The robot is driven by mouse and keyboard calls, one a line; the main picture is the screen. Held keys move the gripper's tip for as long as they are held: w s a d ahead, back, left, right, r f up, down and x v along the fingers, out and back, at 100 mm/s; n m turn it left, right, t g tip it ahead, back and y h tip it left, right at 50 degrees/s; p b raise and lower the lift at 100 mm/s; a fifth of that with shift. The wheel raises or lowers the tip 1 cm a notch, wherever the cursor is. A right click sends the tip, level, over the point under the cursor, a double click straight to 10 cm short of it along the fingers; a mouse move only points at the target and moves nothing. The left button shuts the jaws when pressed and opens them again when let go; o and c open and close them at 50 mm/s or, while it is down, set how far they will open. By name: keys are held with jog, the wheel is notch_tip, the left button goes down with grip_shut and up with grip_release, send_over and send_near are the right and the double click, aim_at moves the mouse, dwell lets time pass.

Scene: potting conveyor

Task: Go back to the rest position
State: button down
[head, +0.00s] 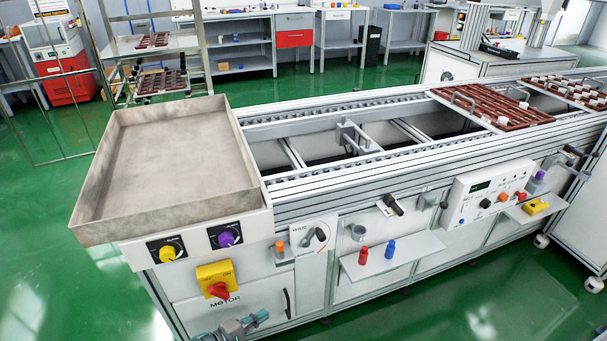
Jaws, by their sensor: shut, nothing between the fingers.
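The potting conveyor (330,182) runs from the left front to the right back. A large, empty grey tray (163,163) sits on its left end.
Brown pot trays (492,107) lie on the conveyor's right part. A narrow side shelf (405,250) holds a red bottle (363,256) and a blue bottle (390,249). Green floor (470,310) is clear in front.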

jog(key=d+m+g+y, duration=0.5)
jog(key=d+m+y, duration=0.1)
jog(key=d, duration=1)
jog(key=d+m+g+y, duration=0.5)
jog(key=d+m+y, duration=0.15)
jog(key=d, duration=0.85)
jog(key=s+f+g, duration=0.3)
jog(key=s+f, duration=0.2)
jog(key=s, duration=0.6)
jog(key=s+f+g, duration=0.4)
jog(key=s+f, duration=0.1)
jog(key=s, duration=0.5)
jog(key=s+f+g, duration=0.3)
jog(key=s+f, duration=0.2)
jog(key=s, duration=0.6)
jog(key=w+r+t+p, duration=0.2)
jog(key=w+r+p, duration=0.1)
jog(key=r+p, duration=1.2)
jog(key=p, duration=0.4)
jog(key=shift+w+r+t+h+p, duration=0.2)
jog(key=shift+r+t+h+p, duration=0.1)
jog(key=shift+r+h+p, duration=0.1)
